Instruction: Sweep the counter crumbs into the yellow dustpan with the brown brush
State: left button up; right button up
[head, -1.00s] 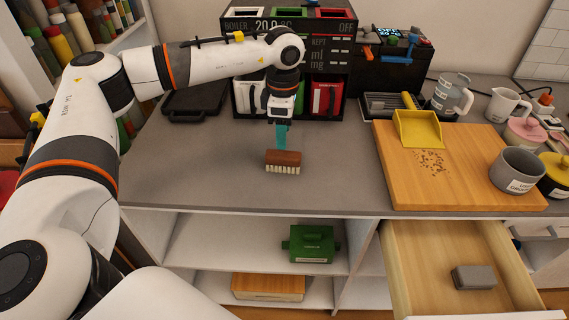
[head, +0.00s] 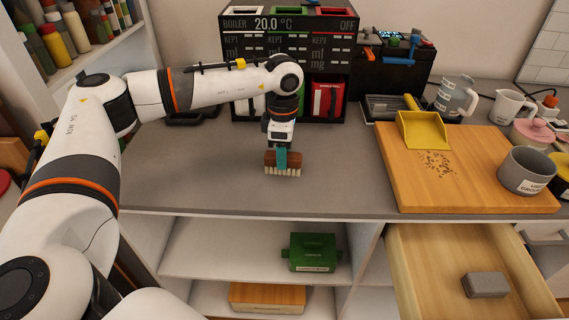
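The brown brush (head: 294,160) with pale bristles stands bristles-down on the grey counter, left of the wooden board. My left gripper (head: 281,157) points straight down at it, with a teal finger across the near side of its brown body. The far finger is hidden, so whether it grips the brush is unclear. The yellow dustpan (head: 424,131) lies at the back left of the board. The crumbs (head: 437,164) are scattered on the board just in front of the dustpan. My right gripper is out of view.
The wooden board (head: 450,194) carries a grey mug (head: 526,171) at its right. A boiler unit (head: 290,45) stands behind my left gripper. An open drawer (head: 450,275) juts out below the board. The counter (head: 345,180) between brush and board is clear.

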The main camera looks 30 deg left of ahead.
pick_arm(q)
grip_shut()
jog(key=shift+r+p, duration=1.75)
jog(key=shift+r, duration=0.8)
jog(key=s+d+m, duration=0.5)
jog(key=d+m, duration=0.1)
jog(key=m, duration=0.5)
jog(key=s+d+f+m, duration=0.1)
jog(key=s+d+m, duration=0.5)
jog(key=m, duration=0.6)
jog(key=shift+d+f, duration=0.15)
jog(key=shift+d, duration=0.55)
